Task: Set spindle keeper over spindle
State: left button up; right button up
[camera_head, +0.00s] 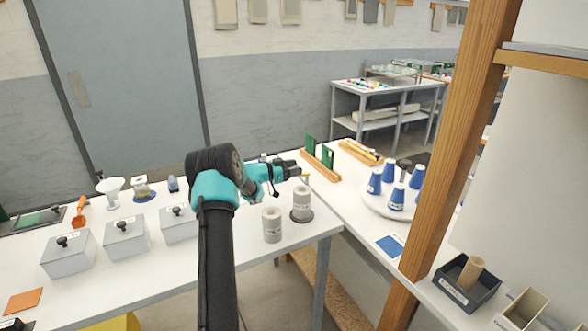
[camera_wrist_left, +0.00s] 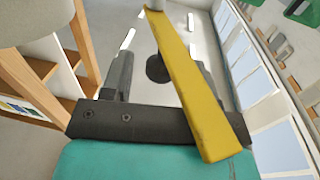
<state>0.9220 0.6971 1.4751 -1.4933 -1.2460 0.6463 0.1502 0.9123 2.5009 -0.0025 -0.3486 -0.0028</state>
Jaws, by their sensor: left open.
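My left gripper (camera_head: 293,169) is above the table near its right corner, at the top of a grey-white cylinder (camera_head: 301,201) on a dark round base. In the left wrist view the fingers of my left gripper (camera_wrist_left: 160,75) stand apart, with a dark round shape between them. A yellow bar (camera_wrist_left: 188,85) crosses in front of the right finger and the palm. A small yellow piece (camera_head: 304,177) shows by the fingertips in the head view. I cannot tell which parts are the spindle and its keeper, or whether the bar touches the gripper. My right gripper is out of view.
A second grey-white cylinder (camera_head: 272,226) stands just left of the first. Several lidded grey boxes (camera_head: 126,238) line the table at left. Blue-and-white cones (camera_head: 397,197) stand on a round tray at right. A wooden post (camera_head: 447,150) rises at right.

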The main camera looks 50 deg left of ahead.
pick_arm(q)
grip_shut()
dwell(0.6)
